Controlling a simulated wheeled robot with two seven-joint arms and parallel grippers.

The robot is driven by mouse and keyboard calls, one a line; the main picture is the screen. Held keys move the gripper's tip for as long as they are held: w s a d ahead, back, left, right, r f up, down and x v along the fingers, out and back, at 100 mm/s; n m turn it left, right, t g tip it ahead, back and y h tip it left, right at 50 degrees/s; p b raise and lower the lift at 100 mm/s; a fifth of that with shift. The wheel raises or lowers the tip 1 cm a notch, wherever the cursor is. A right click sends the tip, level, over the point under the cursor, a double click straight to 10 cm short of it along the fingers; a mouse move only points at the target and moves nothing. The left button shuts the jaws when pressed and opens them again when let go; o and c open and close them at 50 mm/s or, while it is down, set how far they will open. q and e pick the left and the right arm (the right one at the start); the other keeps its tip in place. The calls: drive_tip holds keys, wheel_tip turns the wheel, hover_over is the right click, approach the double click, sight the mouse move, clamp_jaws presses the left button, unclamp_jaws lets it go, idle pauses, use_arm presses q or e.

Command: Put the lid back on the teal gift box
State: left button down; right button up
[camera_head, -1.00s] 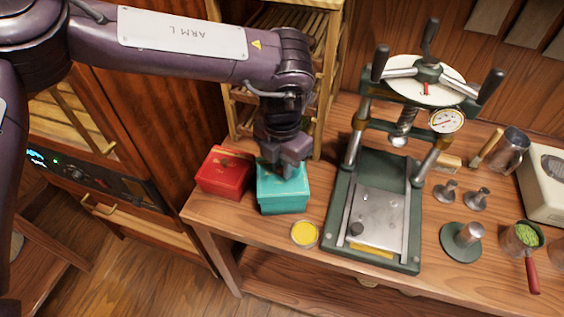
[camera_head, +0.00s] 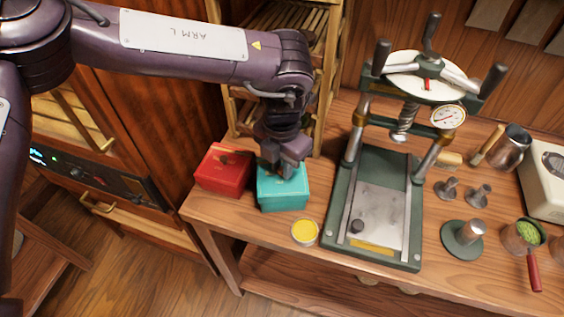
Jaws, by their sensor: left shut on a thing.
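The teal gift box (camera_head: 284,202) stands on the wooden table near its left front edge. Its teal lid (camera_head: 296,186) appears to sit level on top of it, but I cannot tell how fully it is seated. My left gripper (camera_head: 285,172) points down over the box, its fingers shut on the lid near the middle of the top. The fingers hide part of the lid and whatever they pinch. My right gripper is not in view.
A red box (camera_head: 225,171) stands close to the left of the teal box. A yellow-topped round tin (camera_head: 305,232) is in front. A green press (camera_head: 345,222) stands to the right, and a wooden rack (camera_head: 318,100) behind.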

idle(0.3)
use_arm(q)
drive_tip(key=c, duration=0.8)
unclamp_jaws()
drive_tip(key=shift+o, duration=0.2)
drive_tip(key=shift+r, duration=0.1)
drive_tip(key=shift+r+p, duration=2.75)
drive_tip(key=shift+r, duration=0.6)
clamp_jaws()
drive_tip(key=shift+f, duration=0.25)
